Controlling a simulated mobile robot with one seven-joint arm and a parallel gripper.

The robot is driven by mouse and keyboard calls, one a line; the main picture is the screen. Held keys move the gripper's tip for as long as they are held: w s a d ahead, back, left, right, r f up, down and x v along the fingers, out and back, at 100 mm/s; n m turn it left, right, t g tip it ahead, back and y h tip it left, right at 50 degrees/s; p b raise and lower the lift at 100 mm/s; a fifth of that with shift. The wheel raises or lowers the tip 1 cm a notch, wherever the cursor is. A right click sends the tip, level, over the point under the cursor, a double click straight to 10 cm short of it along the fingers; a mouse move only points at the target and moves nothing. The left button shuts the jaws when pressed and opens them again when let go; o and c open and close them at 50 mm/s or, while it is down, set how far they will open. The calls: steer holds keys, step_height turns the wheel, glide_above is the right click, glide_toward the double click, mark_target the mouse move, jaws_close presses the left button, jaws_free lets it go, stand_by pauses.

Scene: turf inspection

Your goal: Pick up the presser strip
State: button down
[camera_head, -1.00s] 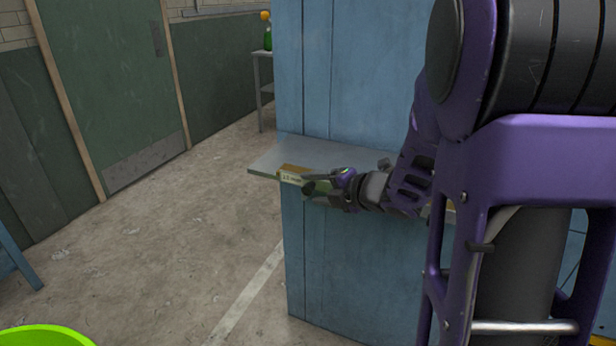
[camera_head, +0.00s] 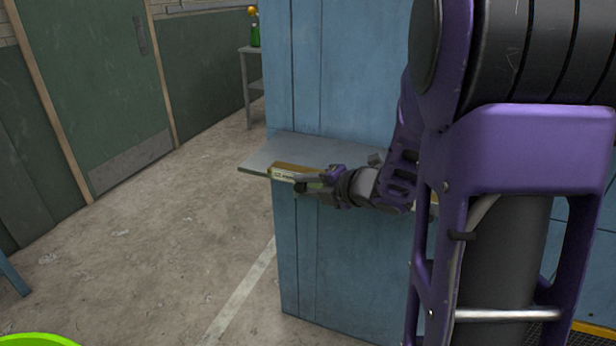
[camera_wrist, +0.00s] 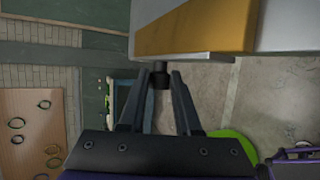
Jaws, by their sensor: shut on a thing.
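The presser strip (camera_head: 285,173), a slim tan bar with a pale, printed front face, lies along the front part of a grey shelf (camera_head: 262,160). My gripper (camera_head: 303,183) is at the strip's front side, with its fingers shut on it. In the wrist view, my gripper's two fingers (camera_wrist: 166,78) close around a small dark round piece (camera_wrist: 160,74) just below a large pale body with an orange band (camera_wrist: 200,28). The strip's right end is hidden behind my gripper and arm.
The shelf juts from a blue panelled wall (camera_head: 300,250). Open floor (camera_head: 170,240) lies to the left, with a green door (camera_head: 90,80) beyond. A small stand (camera_head: 250,85) with a green bottle is at the back. A lime green rim (camera_head: 40,340) shows at lower left.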

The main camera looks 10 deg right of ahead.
stand_by(0.3)
step_height(320, 180, up, 10)
steer(key=p, duration=0.3)
steer(key=c, duration=1.3)
jaws_free()
jaws_close()
